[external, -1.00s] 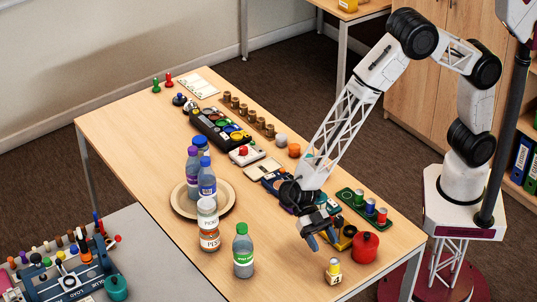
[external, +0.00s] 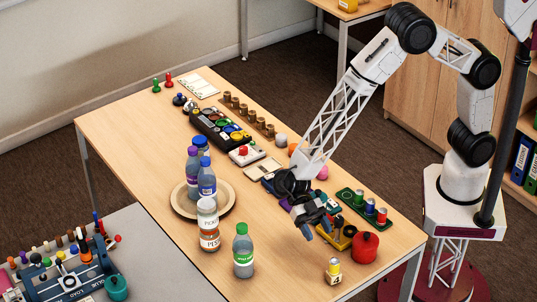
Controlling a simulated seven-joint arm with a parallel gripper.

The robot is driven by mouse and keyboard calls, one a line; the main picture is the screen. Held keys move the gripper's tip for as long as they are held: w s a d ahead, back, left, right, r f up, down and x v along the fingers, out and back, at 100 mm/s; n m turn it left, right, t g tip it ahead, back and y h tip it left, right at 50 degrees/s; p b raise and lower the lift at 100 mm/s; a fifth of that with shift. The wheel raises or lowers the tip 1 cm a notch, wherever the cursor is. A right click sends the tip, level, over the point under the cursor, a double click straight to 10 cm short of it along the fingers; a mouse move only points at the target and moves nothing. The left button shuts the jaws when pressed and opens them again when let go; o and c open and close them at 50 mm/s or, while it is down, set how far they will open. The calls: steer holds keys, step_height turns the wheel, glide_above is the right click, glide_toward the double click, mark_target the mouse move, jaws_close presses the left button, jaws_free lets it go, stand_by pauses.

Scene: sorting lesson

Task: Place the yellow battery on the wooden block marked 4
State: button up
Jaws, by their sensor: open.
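A small wooden block marked 4 (external: 334,281) sits near the front corner of the table. A small yellow object with a pale top, apparently the yellow battery (external: 334,266), stands upright on it. My gripper (external: 326,226) is open, above the table behind and slightly left of the block, and apart from the battery. No object shows between its fingers, though the fingertips are small and dark here.
A red round pot (external: 364,247) and a yellow item (external: 339,238) sit close to my gripper. A green tray (external: 352,197) with cans is behind. A green-capped bottle (external: 243,255) and a jar (external: 208,226) stand left. The tabletop between bottle and block is clear.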

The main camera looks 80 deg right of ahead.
steer(key=shift+r, duration=0.1)
stand_by(0.3)
steer(key=w+d+r+m+t, duration=0.4)
steer(key=w+d+r+t, duration=0.15)
steer(key=r, duration=0.25)
steer(key=w+d+r+m+t, duration=0.3)
steer(key=w+d+r+t, duration=0.25)
steer(key=r+t, duration=0.2)
steer(key=d+r+m+t+h, duration=0.3)
steer(key=d+r+m, duration=0.15)
steer(key=d, duration=0.45)
steer(key=d+r+m+t+h, duration=0.2)
steer(key=d+r+m+h, duration=0.15)
steer(key=d+r, duration=0.4)
steer(key=s+d+r+m+g+h, duration=0.2)
steer(key=s+d+m+h, duration=0.4)
steer(key=s+d, duration=0.95)
steer(key=s+d+f+m+g+y, duration=0.1)
steer(key=s+m+g, duration=0.1)
steer(key=s, duration=0.8)
steer(key=s+d+m+g, duration=0.2)
steer(key=s+g, duration=0.1)
steer(key=s, duration=0.6)
steer(key=shift+s+f+g+y, duration=0.3)
steer(key=shift+s+f+y, duration=0.05)
steer(key=shift+s, duration=0.05)
